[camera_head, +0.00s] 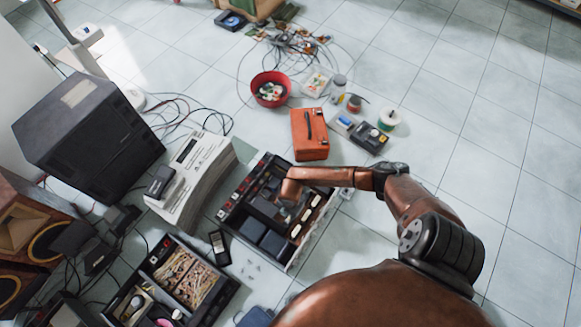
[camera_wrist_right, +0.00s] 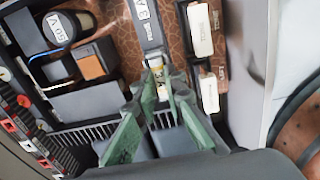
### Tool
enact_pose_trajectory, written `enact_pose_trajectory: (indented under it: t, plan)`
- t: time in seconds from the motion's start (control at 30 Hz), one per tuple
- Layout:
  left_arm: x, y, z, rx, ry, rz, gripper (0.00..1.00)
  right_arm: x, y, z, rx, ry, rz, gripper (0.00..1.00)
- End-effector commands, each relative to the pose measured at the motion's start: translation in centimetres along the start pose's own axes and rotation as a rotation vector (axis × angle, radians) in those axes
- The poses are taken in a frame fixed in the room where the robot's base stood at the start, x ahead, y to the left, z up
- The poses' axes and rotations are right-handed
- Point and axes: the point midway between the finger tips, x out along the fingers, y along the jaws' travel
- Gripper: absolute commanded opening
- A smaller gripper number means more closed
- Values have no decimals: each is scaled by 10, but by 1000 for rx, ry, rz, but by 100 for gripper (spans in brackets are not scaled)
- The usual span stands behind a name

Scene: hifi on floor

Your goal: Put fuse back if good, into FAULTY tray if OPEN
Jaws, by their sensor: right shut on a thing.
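My right gripper (camera_head: 286,203) reaches down into the open hi-fi chassis (camera_head: 227,211) on the floor. In the right wrist view its green fingers (camera_wrist_right: 160,90) are shut on a small pale fuse (camera_wrist_right: 157,66), beside a black block with white lettering. The fuse's lower part is partly hidden by the fingers, and I cannot tell whether it is seated or clear of the holder. Nothing I see shows whether it is good or OPEN. I cannot make out a tray marked FAULTY. My left gripper is not in view.
An orange case (camera_head: 310,135), a red bowl (camera_head: 270,89), a paper stack (camera_head: 190,185) and a compartment box (camera_head: 172,283) surround the chassis. The floor at right is clear.

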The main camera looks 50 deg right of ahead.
Motion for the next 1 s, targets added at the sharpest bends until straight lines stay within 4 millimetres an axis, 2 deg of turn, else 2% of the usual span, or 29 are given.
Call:
enact_pose_trajectory:
  t: [0.13, 0.17, 0.47, 0.77, 0.87, 1.0]
  plan:
    - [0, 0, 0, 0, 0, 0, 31, 0, 0, 0, 0, 0, 0, 0]
    - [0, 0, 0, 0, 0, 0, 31, 0, 0, 0, 0, 0, 0, 11]
    - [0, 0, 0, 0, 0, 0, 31, 0, 0, 0, 0, 0, 0, 31]
    - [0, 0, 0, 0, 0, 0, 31, -2, 0, 0, 0, 0, 0, 31]
    - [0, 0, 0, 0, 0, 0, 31, -11, 1, 1, -2, 0, 2, 31]
    - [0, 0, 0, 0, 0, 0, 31, -36, 1, 1, -4, -1, 3, 31]
